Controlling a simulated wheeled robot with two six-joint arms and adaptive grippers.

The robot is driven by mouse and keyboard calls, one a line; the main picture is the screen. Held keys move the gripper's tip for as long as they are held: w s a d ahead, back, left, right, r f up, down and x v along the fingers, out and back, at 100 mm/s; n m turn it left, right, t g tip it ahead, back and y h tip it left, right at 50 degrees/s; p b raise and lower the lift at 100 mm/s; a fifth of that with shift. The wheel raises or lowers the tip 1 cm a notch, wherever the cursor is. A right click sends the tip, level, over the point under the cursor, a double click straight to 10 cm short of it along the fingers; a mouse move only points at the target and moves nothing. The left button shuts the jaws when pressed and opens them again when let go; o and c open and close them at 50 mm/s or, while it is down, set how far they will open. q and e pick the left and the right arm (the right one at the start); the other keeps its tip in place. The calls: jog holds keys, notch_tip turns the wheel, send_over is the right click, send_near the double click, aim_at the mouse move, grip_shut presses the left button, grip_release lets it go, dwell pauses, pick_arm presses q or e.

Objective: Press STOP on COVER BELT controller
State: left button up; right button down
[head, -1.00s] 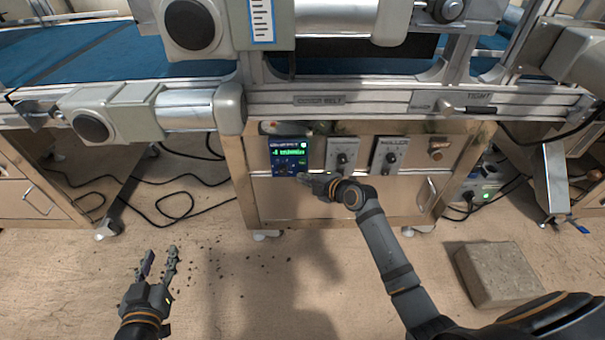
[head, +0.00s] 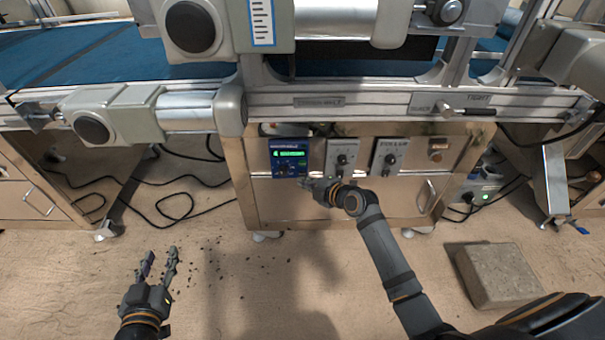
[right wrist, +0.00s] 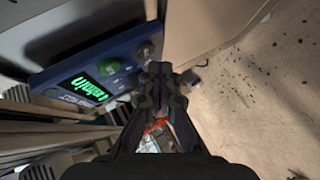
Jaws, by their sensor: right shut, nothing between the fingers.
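The blue controller (head: 289,157) with a lit green display hangs on the front of the cabinet under the COVER BELT label (head: 319,101). In the right wrist view the controller (right wrist: 65,62) shows tilted, with a green round button (right wrist: 109,67) beside the display and a grey knob (right wrist: 145,50) near its end. I cannot make out a STOP marking. My right gripper (head: 305,183) is shut and empty, just below the controller's lower right corner; its fingertips (right wrist: 160,72) appear close to the controller's edge, contact unclear. My left gripper (head: 160,260) is open and empty, low over the floor.
Two grey knob panels (head: 342,158) (head: 390,156) sit right of the controller. The conveyor frame (head: 380,106) with a SLACK/TIGHT lever (head: 450,110) runs above. Cables (head: 175,200) lie on the floor at left; a concrete block (head: 497,275) stands at right.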

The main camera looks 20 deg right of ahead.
jog(key=shift+s, duration=0.1)
jog(key=shift+s+a+p, duration=0.25)
jog(key=shift+s, duration=0.55)
jog(key=shift+s+a+p, duration=0.2)
jog(key=shift+s, duration=0.55)
jog(key=shift+s+a+p, duration=0.25)
jog(key=shift+s, duration=0.55)
